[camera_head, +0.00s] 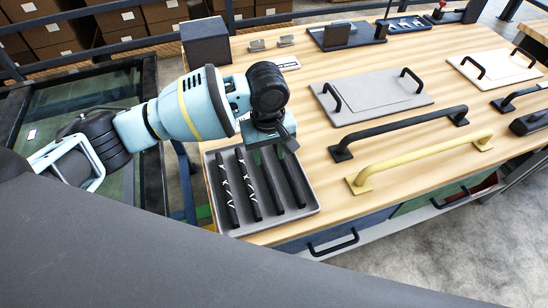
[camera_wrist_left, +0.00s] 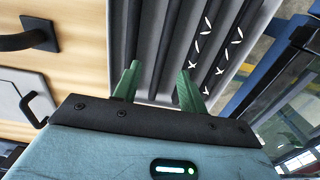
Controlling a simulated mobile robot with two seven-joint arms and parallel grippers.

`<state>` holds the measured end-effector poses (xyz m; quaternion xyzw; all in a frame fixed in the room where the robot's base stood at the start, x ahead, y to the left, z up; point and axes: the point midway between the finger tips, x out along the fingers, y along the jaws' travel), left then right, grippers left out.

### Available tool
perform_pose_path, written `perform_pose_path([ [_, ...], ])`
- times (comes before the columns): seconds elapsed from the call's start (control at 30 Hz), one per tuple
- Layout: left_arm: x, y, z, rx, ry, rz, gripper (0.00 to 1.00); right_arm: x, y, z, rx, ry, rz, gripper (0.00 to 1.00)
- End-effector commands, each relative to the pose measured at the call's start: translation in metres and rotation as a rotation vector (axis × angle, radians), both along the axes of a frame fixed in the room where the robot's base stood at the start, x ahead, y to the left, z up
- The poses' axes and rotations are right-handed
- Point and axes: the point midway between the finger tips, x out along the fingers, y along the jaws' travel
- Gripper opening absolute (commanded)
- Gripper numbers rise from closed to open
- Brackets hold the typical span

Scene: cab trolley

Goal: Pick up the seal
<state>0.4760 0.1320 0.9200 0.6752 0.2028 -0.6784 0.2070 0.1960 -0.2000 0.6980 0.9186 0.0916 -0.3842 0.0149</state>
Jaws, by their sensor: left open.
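Several long black seal strips (camera_head: 247,187) lie side by side in a shallow grey tray (camera_head: 272,226) on the wooden bench. The two on the left carry white marks; the others are plain. My left gripper (camera_head: 272,153) is above the far right part of the tray, open and empty. In the left wrist view its two green fingers (camera_wrist_left: 158,80) point toward the plain dark strips (camera_wrist_left: 153,40), with the white-marked strips (camera_wrist_left: 207,58) to the right. I cannot tell the exact gap to the strips. My right gripper is not in view.
A black handle (camera_head: 400,132) and a yellow handle (camera_head: 420,159) are right of the tray. A grey panel with two handles (camera_head: 370,97) lies behind them. A dark box (camera_head: 206,42) stands at the bench's far left corner. Bare wood separates the tray and panel.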

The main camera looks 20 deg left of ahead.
Motion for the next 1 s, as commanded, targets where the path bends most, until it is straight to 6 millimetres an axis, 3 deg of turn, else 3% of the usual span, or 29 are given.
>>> perform_pose_path([
  [0.3, 0.0, 0.002, -0.007, 0.009, 0.005, 0.008, 0.42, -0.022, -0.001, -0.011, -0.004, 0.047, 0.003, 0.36],
  [0.5, 0.0, 0.003, -0.026, 0.008, 0.006, 0.007, 0.42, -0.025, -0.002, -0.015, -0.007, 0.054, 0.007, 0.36],
  [0.67, 0.0, 0.003, -0.028, 0.009, 0.003, 0.007, 0.42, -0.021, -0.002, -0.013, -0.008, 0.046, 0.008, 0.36],
  [1.0, 0.0, 0.005, -0.071, 0.009, 0.005, 0.007, 0.42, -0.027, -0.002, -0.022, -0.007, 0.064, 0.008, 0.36],
])
